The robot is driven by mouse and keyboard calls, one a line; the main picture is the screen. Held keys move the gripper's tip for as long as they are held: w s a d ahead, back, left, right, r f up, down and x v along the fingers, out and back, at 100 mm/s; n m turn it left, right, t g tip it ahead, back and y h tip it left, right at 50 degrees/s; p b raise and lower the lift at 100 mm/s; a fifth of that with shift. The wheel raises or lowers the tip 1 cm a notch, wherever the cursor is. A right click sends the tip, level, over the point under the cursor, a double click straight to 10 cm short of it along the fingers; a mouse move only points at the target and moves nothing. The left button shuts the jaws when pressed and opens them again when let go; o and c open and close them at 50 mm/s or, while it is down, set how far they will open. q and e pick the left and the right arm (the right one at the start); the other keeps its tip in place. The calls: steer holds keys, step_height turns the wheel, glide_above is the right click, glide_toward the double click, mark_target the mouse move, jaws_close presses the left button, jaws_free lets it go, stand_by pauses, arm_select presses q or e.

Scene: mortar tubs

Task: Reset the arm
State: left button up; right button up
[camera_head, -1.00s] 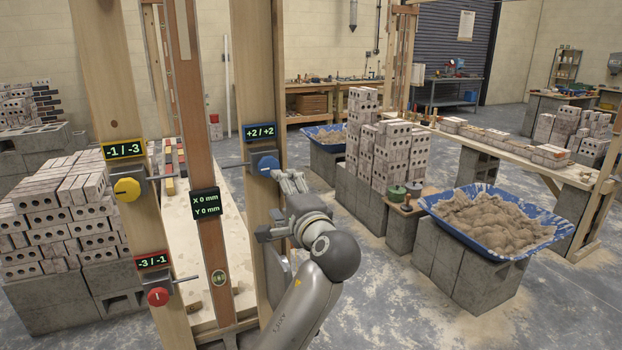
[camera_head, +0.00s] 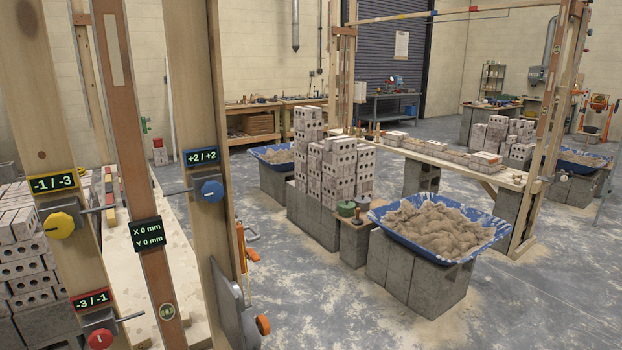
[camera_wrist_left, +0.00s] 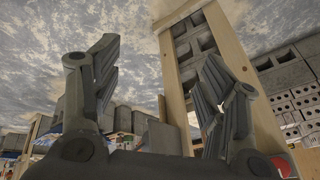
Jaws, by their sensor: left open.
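My left gripper (camera_wrist_left: 160,70) shows in the left wrist view with its two dark grey fingers spread wide. Nothing is between the fingers. No arm or gripper of mine shows in the head view. The blue knob (camera_head: 209,191) sits on a wooden post under a display reading +2 / +2. The yellow knob (camera_head: 60,225) has a display reading -1 / -3. The red knob (camera_head: 100,339) has one reading -3 / -1. A middle display (camera_head: 146,234) reads X 0 mm, Y 0 mm. My right gripper is out of view.
A blue mortar tub (camera_head: 487,252) heaped with sand stands on grey blocks at the right. Stacked bricks (camera_head: 334,170) stand at the centre. The concrete floor (camera_head: 315,312) in front is open. In the wrist view, a wooden post (camera_wrist_left: 174,100) stands behind the fingers.

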arm_select(q)
steer(key=s+n+g, duration=0.1)
steer(key=s, duration=0.5)
step_height(320, 180, down, 29)
steer(key=s+g, duration=0.2)
steer(key=s, duration=0.1)
steer(key=s+a+f, duration=0.2)
steer(key=s+f, duration=1.1)
steer(key=s, duration=0.2)
steer(key=shift+a+f+g+h, duration=0.25)
steer(key=shift+f+g+h, duration=0.05)
